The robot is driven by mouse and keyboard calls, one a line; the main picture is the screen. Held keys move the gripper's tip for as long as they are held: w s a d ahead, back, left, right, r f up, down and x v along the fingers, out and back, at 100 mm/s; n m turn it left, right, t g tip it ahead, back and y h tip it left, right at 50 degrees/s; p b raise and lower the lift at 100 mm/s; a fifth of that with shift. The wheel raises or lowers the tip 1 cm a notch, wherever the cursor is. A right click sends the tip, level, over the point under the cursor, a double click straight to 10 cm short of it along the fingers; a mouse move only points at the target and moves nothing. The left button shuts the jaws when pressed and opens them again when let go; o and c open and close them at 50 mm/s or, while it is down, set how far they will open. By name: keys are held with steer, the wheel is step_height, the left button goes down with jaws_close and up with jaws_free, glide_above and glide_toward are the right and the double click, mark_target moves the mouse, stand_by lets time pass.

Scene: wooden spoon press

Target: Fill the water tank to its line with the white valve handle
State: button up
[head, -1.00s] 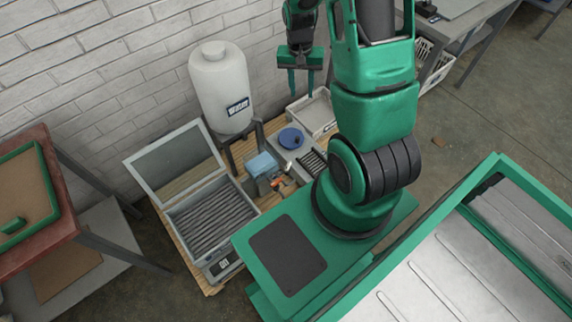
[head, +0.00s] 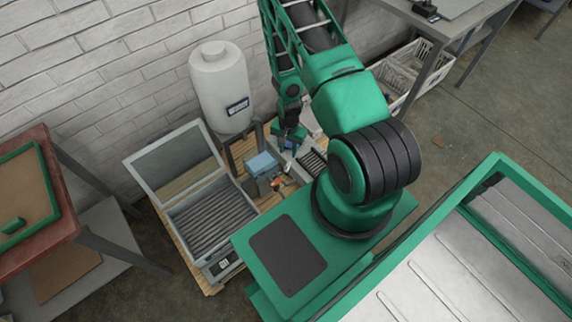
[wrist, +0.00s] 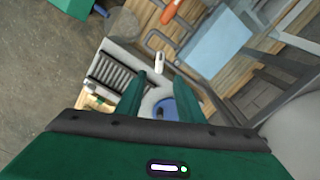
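A small white handle (wrist: 158,60), which looks like the white valve handle, shows in the wrist view just beyond my fingertips. My gripper (wrist: 160,77) is open, its two green fingers apart with nothing seen between the tips. It also shows in the head view (head: 290,143), low over the bench equipment. The large white tank labelled "Water" (head: 220,85) stands upright on a dark stand by the wall, left of my gripper. A light blue box (head: 262,163) sits below it, with an orange handle (head: 277,183) beside it. I cannot make out a fill line.
An open grey box with a ribbed inside (head: 212,212) stands left on the wooden pallet (head: 180,235). A blue disc (wrist: 166,109) and a dark grille (wrist: 112,76) lie close below my fingers. White crates (head: 408,70) stand under the table at the right.

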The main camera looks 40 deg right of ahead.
mark_target(288, 165)
step_height(288, 165, down, 11)
steer(key=shift+r, duration=0.15)
stand_by(0.4)
jaws_close()
